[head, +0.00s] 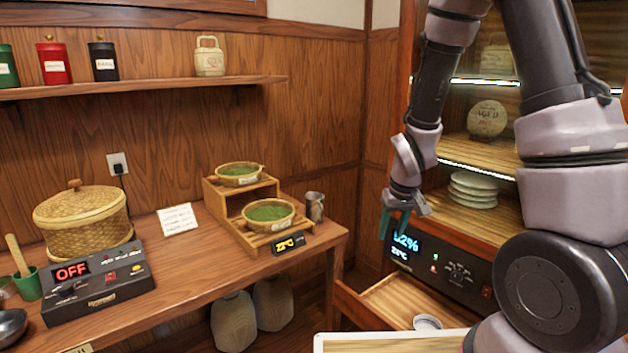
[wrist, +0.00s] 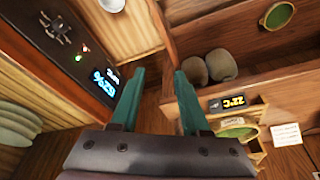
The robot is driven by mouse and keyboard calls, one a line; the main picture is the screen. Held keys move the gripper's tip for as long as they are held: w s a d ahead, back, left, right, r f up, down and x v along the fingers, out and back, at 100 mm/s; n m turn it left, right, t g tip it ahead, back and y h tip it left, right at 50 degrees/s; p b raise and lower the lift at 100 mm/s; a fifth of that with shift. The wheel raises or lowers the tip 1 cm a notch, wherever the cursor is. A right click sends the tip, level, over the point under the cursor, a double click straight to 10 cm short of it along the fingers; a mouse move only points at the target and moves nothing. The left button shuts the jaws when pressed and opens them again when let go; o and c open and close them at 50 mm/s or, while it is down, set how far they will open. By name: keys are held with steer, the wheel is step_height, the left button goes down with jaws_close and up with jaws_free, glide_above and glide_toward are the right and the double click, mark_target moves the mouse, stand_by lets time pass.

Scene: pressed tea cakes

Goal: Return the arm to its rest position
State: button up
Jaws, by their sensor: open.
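My gripper (head: 396,222) hangs from my arm on the right side of the head view, in front of the cabinet's control panel. Its two green fingers are apart, with nothing between them. In the wrist view my gripper (wrist: 160,85) also shows open and empty, with wooden floor and wall behind the gap. My arm is bent, with its forearm pointing down towards the panel.
The lit cabinet (head: 470,240) holds a wrapped tea cake (head: 487,118) and stacked plates (head: 474,188). Its drawer (head: 395,300) is pulled out below my gripper. A wooden table (head: 190,262) at left bears a bamboo steamer (head: 82,220) and a stepped stand (head: 226,208).

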steer(key=s+d+r+m+t+y, duration=0.1)
steer(key=s+d+r+m+t, duration=0.15)
steer(key=r, duration=1.45)
steer(key=s+d+r+m+t, duration=0.1)
steer(key=s+d+r+m, duration=0.1)
steer(key=s+r, duration=1)
steer(key=shift+s+d+r+m+t+y, duration=0.2)
steer(key=shift+d+r+m+t+y, duration=0.15)
steer(key=shift+r+m, duration=0.45)
